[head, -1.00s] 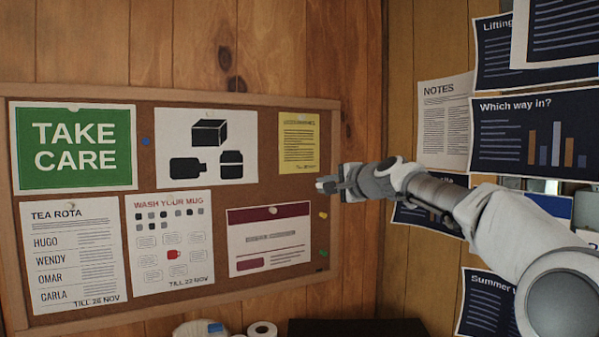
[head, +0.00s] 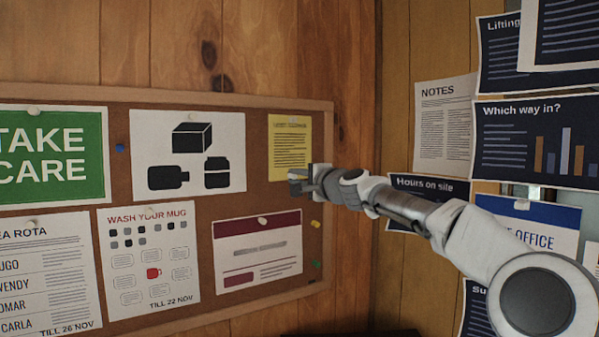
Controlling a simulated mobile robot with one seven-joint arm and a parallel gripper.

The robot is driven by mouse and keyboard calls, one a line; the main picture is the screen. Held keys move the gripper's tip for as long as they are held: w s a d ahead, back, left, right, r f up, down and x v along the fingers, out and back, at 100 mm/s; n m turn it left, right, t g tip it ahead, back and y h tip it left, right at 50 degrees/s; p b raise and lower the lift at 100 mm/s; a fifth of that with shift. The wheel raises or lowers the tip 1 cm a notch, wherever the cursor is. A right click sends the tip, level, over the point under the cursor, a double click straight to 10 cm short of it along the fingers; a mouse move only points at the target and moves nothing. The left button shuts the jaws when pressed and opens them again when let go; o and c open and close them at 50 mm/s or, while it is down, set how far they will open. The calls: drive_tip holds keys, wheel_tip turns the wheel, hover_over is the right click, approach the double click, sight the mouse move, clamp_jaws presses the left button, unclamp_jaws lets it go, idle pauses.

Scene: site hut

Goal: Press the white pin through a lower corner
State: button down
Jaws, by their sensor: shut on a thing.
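My gripper (head: 300,183) is at the right part of the cork board (head: 205,200), in front of the lower right corner of a yellow sheet (head: 289,140). The jaws are shut on a small whitish thing, likely the white pin (head: 292,176), mostly hidden by the fingers. I cannot tell whether its tip touches the sheet. The gripper hides that lower right corner. The yellow sheet's lower left corner shows bare. A pale pin sits at its top edge.
A maroon-topped sheet (head: 257,252) hangs just below my gripper. A yellow pin (head: 315,224) and a green pin (head: 315,264) sit near the board's right edge. A picture sheet (head: 188,152) hangs to the left. Dark posters cover the right wall.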

sight(276, 173)
drive_tip(key=p+x, duration=0.6)
drive_tip(key=shift+a, duration=0.1)
drive_tip(key=shift+s+f+b, duration=0.1)
drive_tip(key=shift+b, duration=0.6)
idle(0.9)
drive_tip(key=shift+p+x, duration=0.95)
idle(2.4)
idle(0.9)
drive_tip(key=c, duration=0.8)
unclamp_jaws()
drive_tip(key=shift+o, duration=0.2)
